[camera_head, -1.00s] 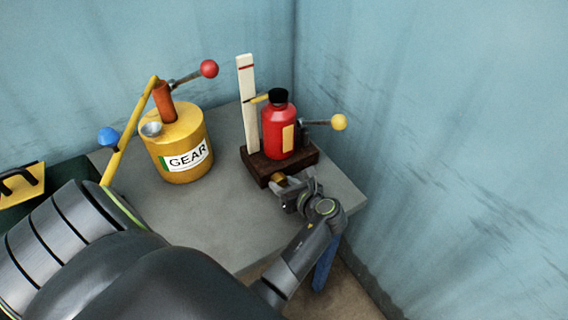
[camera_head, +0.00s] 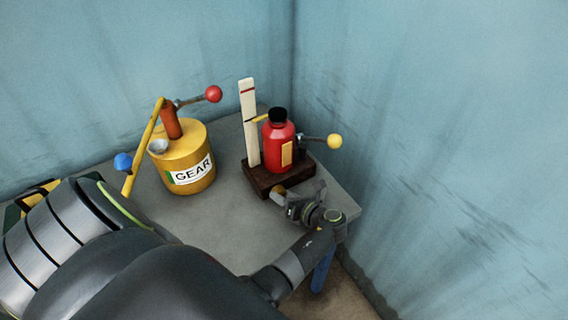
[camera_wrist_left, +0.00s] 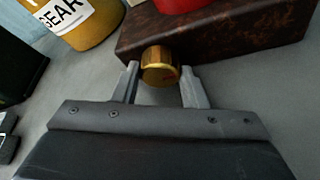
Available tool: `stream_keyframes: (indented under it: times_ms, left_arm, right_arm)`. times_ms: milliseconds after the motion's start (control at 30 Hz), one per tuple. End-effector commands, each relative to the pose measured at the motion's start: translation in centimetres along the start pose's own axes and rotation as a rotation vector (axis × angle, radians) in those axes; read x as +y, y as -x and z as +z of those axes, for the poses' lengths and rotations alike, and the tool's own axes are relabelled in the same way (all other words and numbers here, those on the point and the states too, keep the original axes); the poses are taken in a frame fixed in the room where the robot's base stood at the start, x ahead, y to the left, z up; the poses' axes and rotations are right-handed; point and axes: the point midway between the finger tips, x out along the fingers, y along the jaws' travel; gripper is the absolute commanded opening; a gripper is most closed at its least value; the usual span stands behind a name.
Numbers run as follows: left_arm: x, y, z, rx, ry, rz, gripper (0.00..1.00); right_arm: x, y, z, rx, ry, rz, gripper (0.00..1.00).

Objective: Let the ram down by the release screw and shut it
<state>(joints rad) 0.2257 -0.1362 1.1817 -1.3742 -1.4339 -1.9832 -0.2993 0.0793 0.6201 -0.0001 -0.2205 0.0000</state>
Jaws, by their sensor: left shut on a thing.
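The red bottle jack (camera_head: 279,152) stands upright on a dark brown base (camera_head: 264,182), with a black cap (camera_head: 278,115) on top. A yellow pointer (camera_head: 260,119) sticks out from it towards a white upright scale (camera_head: 250,130), below the scale's red mark. The brass release screw (camera_wrist_left: 160,66) is a round knob on the base's front face. My left gripper (camera_wrist_left: 160,85) is shut on this knob, one finger on each side. In the head view my left gripper (camera_head: 284,196) partly hides the knob. My right gripper is not in view.
A yellow can labelled GEAR (camera_head: 187,160) with a red-knobbed lever stands left on the grey table (camera_head: 220,220). A lever with a yellow ball (camera_head: 334,141) juts right from the jack. Blue walls close the back and right. A dark green case (camera_wrist_left: 14,85) is at left.

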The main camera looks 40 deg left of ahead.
Motion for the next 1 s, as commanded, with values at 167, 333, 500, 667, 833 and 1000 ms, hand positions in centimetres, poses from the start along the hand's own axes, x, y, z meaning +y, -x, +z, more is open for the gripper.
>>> stream_keyframes:
  times_ms: [167,333,500,667,833,1000]
  left_arm:
    - [0.0,-0.1,0.1,-0.002,0.000,0.001,0.16]
    - [0.0,-0.1,0.1,-0.002,0.001,0.001,0.44]
    - [0.0,0.0,0.1,-0.001,0.001,0.001,0.61]
    - [0.0,0.0,0.0,-0.001,0.001,0.000,0.61]
    - [-0.1,-0.1,-0.2,0.000,0.021,-0.008,0.61]
    - [-0.1,-0.2,-0.5,0.001,0.091,-0.036,0.61]
  right_arm:
    - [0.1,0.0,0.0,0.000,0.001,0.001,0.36]
    - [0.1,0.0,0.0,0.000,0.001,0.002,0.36]
    - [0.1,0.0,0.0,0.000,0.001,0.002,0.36]
    - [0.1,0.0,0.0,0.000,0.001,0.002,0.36]
    - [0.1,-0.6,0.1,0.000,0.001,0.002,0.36]
    - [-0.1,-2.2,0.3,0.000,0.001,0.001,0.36]
